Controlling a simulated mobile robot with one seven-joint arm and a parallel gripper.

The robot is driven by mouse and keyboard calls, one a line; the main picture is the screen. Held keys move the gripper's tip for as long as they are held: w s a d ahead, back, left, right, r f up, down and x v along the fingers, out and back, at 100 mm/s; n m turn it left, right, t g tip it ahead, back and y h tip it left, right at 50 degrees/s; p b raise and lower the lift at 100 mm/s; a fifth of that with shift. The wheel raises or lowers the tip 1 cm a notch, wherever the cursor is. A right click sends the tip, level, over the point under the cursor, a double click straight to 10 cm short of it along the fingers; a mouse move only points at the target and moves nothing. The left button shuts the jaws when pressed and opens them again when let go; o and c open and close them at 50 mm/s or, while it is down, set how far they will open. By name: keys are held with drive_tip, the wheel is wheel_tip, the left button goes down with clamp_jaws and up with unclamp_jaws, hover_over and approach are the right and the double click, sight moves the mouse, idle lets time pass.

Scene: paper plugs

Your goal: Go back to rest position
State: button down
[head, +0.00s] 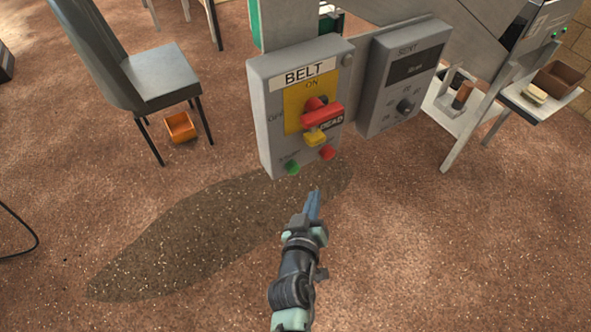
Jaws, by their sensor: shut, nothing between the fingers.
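My gripper (314,192) is in the lower middle of the head view, at the end of my arm, which reaches up from the bottom edge. Its fingers are together and nothing shows between them. It appears just below the grey BELT control box (262,128); I cannot tell the exact gap in depth. The box carries a red rotary handle (322,116) on a yellow plate, with a yellow piece (315,137) hanging below the handle. A green button (292,168) and a red button (327,153) sit near its lower edge.
A SORT box (377,103) with a dial stands right of the BELT box. A grey chair (160,75) is at upper left, with an orange bin (181,127) by it. A white table (545,104) holding a brown box (559,78) is at right. The foreground carpet is mostly clear.

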drive_tip(key=w+d+r+m+t, duration=0.1)
drive_tip(key=w+r+m, duration=0.1)
drive_tip(key=r, duration=1.1)
drive_tip(key=w+d+r+m+t, duration=0.1)
drive_tip(key=w+r+m, duration=0.15)
drive_tip(key=r, duration=1.15)
drive_tip(key=s+r+t, duration=0.3)
drive_tip(key=s+r, duration=0.2)
drive_tip(key=r, duration=0.7)
drive_tip(key=s+a+r+t+y, duration=0.1)
drive_tip(key=s+r+t, duration=0.3)
drive_tip(key=r, duration=0.8)
drive_tip(key=s+a+r+t, duration=0.1)
drive_tip(key=s+r+t, duration=0.3)
drive_tip(key=s+r, duration=0.4)
wheel_tip(320, 180, up, 4)
drive_tip(key=shift+a+r+y, duration=0.1)
drive_tip(key=shift+a+y, duration=0.15)
drive_tip(key=shift+y, duration=0.15)
drive_tip(key=shift+n, duration=0.25)
drive_tip(key=shift+a, duration=0.1)
